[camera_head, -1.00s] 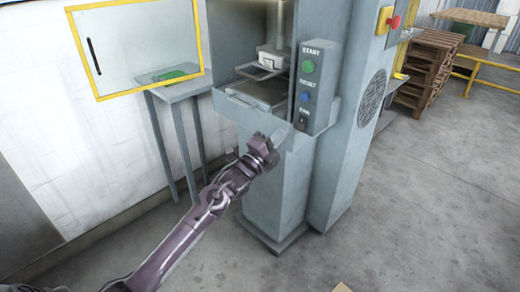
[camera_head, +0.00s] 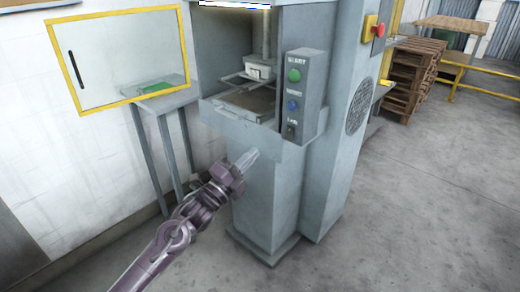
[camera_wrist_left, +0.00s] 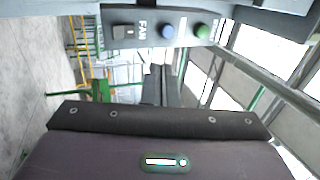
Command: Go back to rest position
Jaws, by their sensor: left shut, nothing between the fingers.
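My left gripper (camera_head: 247,158) is shut and empty in the head view. It is in front of the grey machine (camera_head: 270,190), below its control panel (camera_head: 300,98). The panel carries a green button (camera_head: 294,75), a blue button (camera_head: 293,104) and a fan switch (camera_head: 291,127). In the left wrist view the fan switch (camera_wrist_left: 124,31), blue button (camera_wrist_left: 167,31) and green button (camera_wrist_left: 202,31) show at the top, beyond the shut fingers. My right gripper is not in view.
A small grey side table (camera_head: 165,103) with a green item (camera_head: 150,89) stands left of the machine, behind a yellow-framed clear door (camera_head: 125,60). Wooden pallets (camera_head: 412,75) are stacked at the back right. The floor (camera_head: 420,200) on the right is clear.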

